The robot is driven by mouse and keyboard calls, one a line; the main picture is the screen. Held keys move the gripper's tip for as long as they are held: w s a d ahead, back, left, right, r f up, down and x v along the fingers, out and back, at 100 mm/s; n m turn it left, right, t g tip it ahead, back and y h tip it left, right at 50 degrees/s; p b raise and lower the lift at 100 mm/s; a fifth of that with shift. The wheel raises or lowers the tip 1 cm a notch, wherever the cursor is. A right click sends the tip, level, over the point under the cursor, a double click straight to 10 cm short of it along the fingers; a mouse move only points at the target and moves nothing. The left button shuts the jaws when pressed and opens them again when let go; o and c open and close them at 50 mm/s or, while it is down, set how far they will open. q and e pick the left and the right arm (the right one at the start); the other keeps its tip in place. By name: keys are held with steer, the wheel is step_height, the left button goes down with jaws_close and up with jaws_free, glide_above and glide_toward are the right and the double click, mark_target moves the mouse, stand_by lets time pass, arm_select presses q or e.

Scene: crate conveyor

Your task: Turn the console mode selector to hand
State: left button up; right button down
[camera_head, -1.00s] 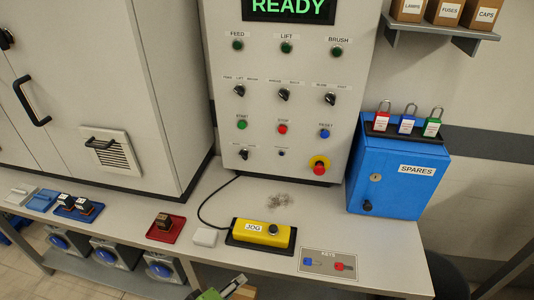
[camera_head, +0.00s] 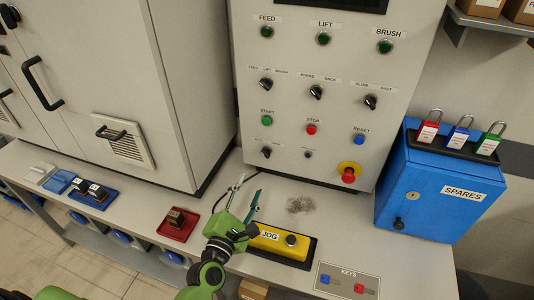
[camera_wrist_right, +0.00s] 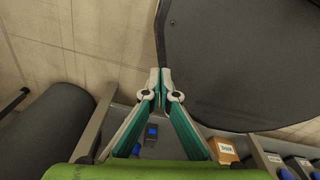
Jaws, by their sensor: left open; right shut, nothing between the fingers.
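The console (camera_head: 335,85) is a light upright panel with several black selector knobs. The lower-left selector (camera_head: 266,152) sits below the green start button; its small labels are too blurred to read surely. It is probably the mode selector, and its pointer looks slanted. My left gripper (camera_head: 248,186) is open and empty in the head view, just below and left of that selector and apart from it, with its fingers pointing up toward the console. My right gripper (camera_wrist_right: 161,78) is shut and empty in its wrist view, away from the console.
The yellow jog pendant (camera_head: 268,236) lies beside my left gripper, partly hidden by it. A red emergency button (camera_head: 349,175) juts from the console's lower right. A blue spares box (camera_head: 428,190) stands at the right. A red tray (camera_head: 178,228) lies on the bench at the left.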

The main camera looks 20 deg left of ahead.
arm_select(q)
glide_toward(265, 155)
steer(key=w, duration=0.8)
steer(key=shift+w+d+p, duration=0.2)
steer(key=shift+p, duration=0.2)
arm_select(e)
steer(key=shift+s+d+r, duration=0.1)
steer(key=shift+s+r, duration=0.35)
steer(key=shift+s, duration=0.05)
arm_select(q)
steer(key=shift+c, duration=0.3)
steer(key=c, duration=1)
